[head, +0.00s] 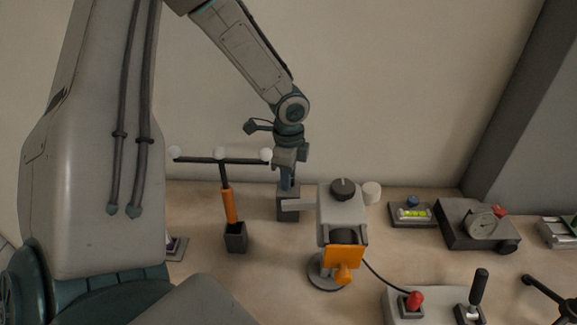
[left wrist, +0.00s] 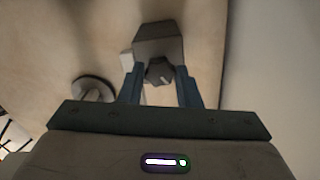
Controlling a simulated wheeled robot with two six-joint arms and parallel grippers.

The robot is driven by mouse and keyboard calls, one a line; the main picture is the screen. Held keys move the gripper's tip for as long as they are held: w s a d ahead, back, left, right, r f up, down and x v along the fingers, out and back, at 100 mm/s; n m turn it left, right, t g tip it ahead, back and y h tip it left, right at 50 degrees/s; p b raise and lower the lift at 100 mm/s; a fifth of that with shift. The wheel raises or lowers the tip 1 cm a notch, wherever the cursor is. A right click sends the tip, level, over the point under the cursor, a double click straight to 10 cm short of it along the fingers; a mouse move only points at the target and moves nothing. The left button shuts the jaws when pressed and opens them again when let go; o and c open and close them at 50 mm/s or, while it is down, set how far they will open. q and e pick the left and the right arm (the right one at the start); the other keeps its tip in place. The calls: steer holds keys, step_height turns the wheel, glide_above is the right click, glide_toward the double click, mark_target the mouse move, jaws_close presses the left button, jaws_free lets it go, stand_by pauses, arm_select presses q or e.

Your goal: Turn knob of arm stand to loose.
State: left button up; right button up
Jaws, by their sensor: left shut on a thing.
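My left gripper (head: 289,184) reaches down from above onto the dark grey block of the arm stand (head: 288,207). In the left wrist view, the small dark knob (left wrist: 159,72), with a pale pointer line, sits between the two blue fingers of the gripper (left wrist: 160,78), which is shut on it. The stand's block (left wrist: 158,42) shows just beyond the knob there. In the head view the fingers hide the knob. My right gripper is not in view.
Right of the stand is a grey device (head: 342,212) with a black top knob and orange front. An orange-handled wand (head: 229,205) with white balls stands left, close to my arm. Further right are a level (head: 412,214), a gauge box (head: 478,222) and a joystick panel (head: 440,308).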

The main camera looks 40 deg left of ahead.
arm_select(q)
steer(key=n+b, duration=0.1)
steer(key=n, duration=0.4)
steer(key=shift+n, duration=0.4)
steer(key=n+b, duration=0.1)
steer(key=n, duration=0.3)
steer(key=shift+n+b, duration=0.35)
steer(key=shift+n, duration=0.65)
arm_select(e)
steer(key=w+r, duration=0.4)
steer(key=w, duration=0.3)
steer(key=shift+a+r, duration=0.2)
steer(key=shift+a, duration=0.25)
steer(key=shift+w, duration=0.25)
arm_select(q)
steer(key=o, duration=1)
steer(key=shift+c, duration=0.2)
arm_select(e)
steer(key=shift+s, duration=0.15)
